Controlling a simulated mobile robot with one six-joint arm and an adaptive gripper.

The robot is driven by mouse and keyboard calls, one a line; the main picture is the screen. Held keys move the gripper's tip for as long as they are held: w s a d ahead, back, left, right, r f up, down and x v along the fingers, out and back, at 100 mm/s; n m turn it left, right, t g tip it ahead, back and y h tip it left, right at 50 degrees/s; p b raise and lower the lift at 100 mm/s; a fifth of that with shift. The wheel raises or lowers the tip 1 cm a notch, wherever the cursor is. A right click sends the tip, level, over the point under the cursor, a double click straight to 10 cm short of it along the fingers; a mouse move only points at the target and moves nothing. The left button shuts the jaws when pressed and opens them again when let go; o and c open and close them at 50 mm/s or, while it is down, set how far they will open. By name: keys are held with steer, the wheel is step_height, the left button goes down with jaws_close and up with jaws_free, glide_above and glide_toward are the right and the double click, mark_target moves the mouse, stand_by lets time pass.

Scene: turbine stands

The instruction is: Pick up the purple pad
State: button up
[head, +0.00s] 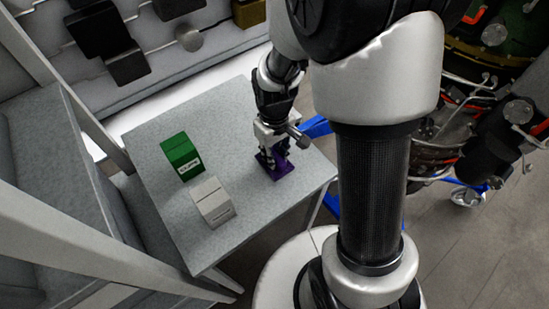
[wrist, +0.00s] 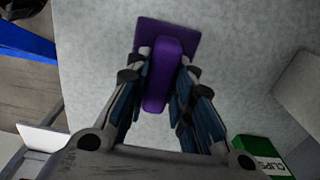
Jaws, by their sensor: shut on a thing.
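The purple pad (head: 279,171) is at the right part of the grey table, under my gripper (head: 270,158) in the head view. In the wrist view the purple pad (wrist: 162,75) shows a flat square plate with a raised rounded grip. The fingers of my gripper (wrist: 160,85) are shut on the raised grip from both sides. The plate extends past the fingertips. I cannot tell whether the plate touches the table or is slightly above it.
A green box (head: 181,158) and a white box (head: 213,202) stand on the grey table (head: 150,135), left of my gripper. The green box also shows in the wrist view (wrist: 262,155). A large turbine with pipes (head: 470,120) stands at the right. The table's right edge is close to the pad.

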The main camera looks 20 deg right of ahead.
mark_target(275, 153)
jaws_close()
steer(key=shift+r, duration=0.1)
step_height(275, 153, up, 20)
steer(key=p, duration=0.5)
steer(key=shift+p, duration=0.35)
